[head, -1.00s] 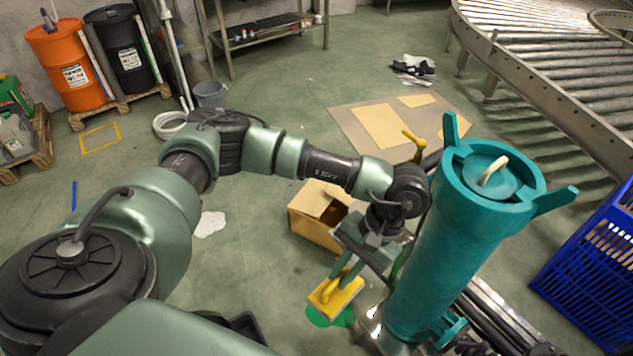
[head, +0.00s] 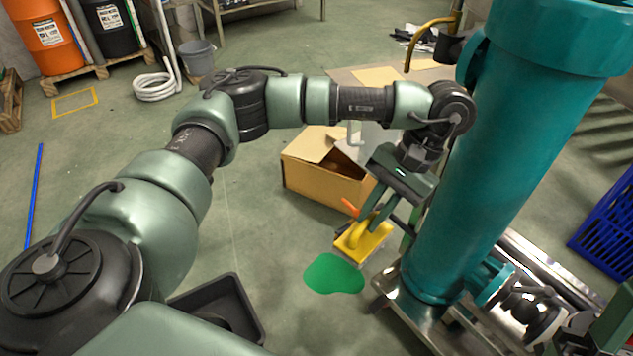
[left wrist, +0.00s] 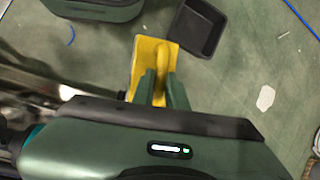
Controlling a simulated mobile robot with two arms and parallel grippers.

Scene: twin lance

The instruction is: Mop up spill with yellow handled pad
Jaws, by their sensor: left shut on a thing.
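The yellow handled pad (head: 366,243) is a flat yellow block with a raised yellow handle. My left gripper (head: 367,222) is shut on its handle, and the pad is held low near the floor; I cannot tell whether it touches. In the left wrist view, the pad (left wrist: 145,62) shows with its handle between the two green fingers (left wrist: 161,90). The green spill (head: 333,273) is a rounded patch on the floor, just left of and nearer than the pad. The spill is not evident in the left wrist view. My right gripper is out of view.
A tall teal cylinder (head: 495,150) on a metal base stands close right of my left gripper. An open cardboard box (head: 320,182) sits behind the pad. A black tray (head: 238,300) lies at the front left. A blue crate (head: 606,228) is far right.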

